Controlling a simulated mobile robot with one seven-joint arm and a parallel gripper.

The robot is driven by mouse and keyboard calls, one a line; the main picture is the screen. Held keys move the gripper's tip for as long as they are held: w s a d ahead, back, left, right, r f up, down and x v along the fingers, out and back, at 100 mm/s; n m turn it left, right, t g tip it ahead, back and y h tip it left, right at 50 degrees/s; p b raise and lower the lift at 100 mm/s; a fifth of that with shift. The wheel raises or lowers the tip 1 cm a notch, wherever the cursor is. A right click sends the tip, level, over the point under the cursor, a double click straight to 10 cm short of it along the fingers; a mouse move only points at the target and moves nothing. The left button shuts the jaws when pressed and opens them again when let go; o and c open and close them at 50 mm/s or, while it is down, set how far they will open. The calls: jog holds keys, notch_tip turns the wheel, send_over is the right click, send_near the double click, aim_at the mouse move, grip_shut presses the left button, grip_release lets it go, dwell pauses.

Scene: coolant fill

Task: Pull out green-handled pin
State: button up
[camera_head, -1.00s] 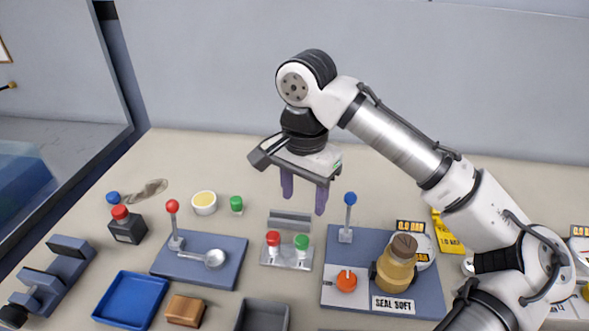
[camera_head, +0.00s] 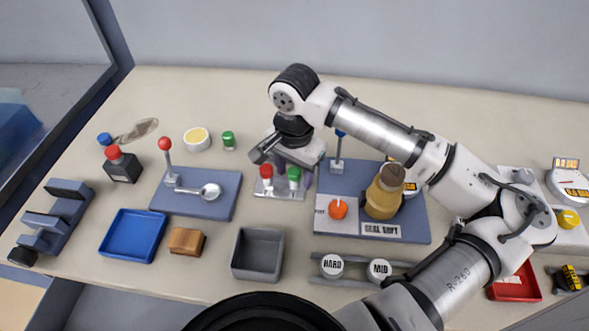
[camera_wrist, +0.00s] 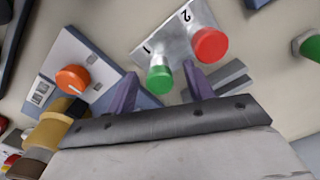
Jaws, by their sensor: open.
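The green-handled pin (camera_head: 294,174) stands beside the red-handled pin (camera_head: 266,172) on a small metal plate (camera_head: 279,193). In the wrist view, the green handle (camera_wrist: 160,78) is next to the number 1, and the red handle (camera_wrist: 210,45) is next to the number 2. My gripper (camera_head: 295,166) is low over the plate, its fingers partly hidden in the head view by the pins. In the wrist view my gripper (camera_wrist: 161,77) is open, with one purple finger on each side of the green handle. I cannot tell whether either finger touches it.
Right of the plate is a blue board (camera_head: 405,222) with an orange knob (camera_head: 338,209), a blue-tipped lever (camera_head: 340,134) and an amber bottle (camera_head: 385,192). Left is a board with a red-tipped lever (camera_head: 165,145). A grey bin (camera_head: 258,274) stands in front. A green-capped item (camera_head: 229,139) stands behind left.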

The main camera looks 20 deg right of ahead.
aim_at(295, 171)
jog(key=shift+f, duration=0.2)
jog(key=c, duration=0.9)
jog(key=shift+o, duration=1)
jog(key=shift+c, duration=0.9)
jog(key=shift+r+p, duration=0.4)
jog(key=shift+r+p, duration=2.65)
jog(key=shift+r, duration=0.25)
